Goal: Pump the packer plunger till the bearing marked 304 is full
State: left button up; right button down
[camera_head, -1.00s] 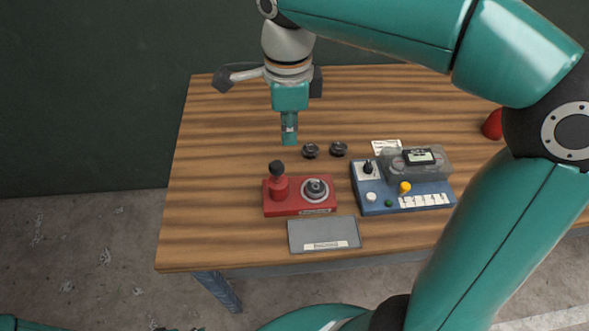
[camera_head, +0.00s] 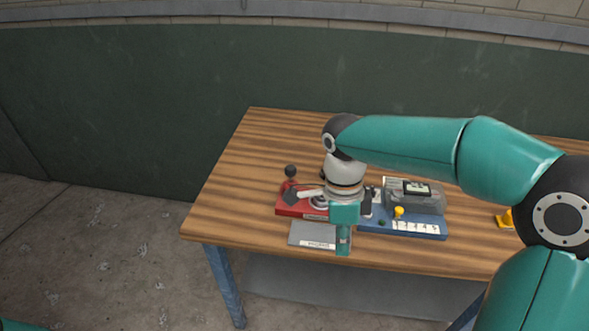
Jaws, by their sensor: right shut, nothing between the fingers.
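The red packer (camera_head: 286,209) sits on the wooden table with its plunger's black round knob (camera_head: 291,171) standing up at the left. A round bearing seat (camera_head: 318,201) on the packer is partly covered by my right wrist. My right gripper (camera_head: 343,249) points down, shut and empty, in front of the packer's right side and over the right edge of the grey tray (camera_head: 306,234). The loose dark bearings behind the packer are mostly hidden by my arm. No 304 mark is legible. My left gripper is out of view.
A blue device (camera_head: 420,228) with a clear-covered gauge (camera_head: 417,189), a yellow knob (camera_head: 398,212) and white labels stands right of the packer. A yellow object (camera_head: 505,219) lies at the far right. The left part of the table is clear.

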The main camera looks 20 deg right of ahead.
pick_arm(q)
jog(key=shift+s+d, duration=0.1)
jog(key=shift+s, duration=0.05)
pick_arm(e)
jog(key=s+a+f+n+t+y, duration=0.1)
jog(key=s+a+f+n, duration=0.2)
jog(key=f+n, duration=0.4)
jog(key=s+a+f+n+t+y, duration=0.1)
jog(key=s+a+f+n, duration=0.2)
jog(key=f+n, duration=0.4)
jog(key=s+a+f+n+t+y, duration=0.1)
jog(key=s+a+f+n, duration=0.2)
jog(key=f, duration=1.6)
jog(key=a+n, duration=0.2)
jog(key=n, duration=0.2)
jog(key=shift+s+y, duration=0.25)
jog(key=shift+y, duration=0.15)
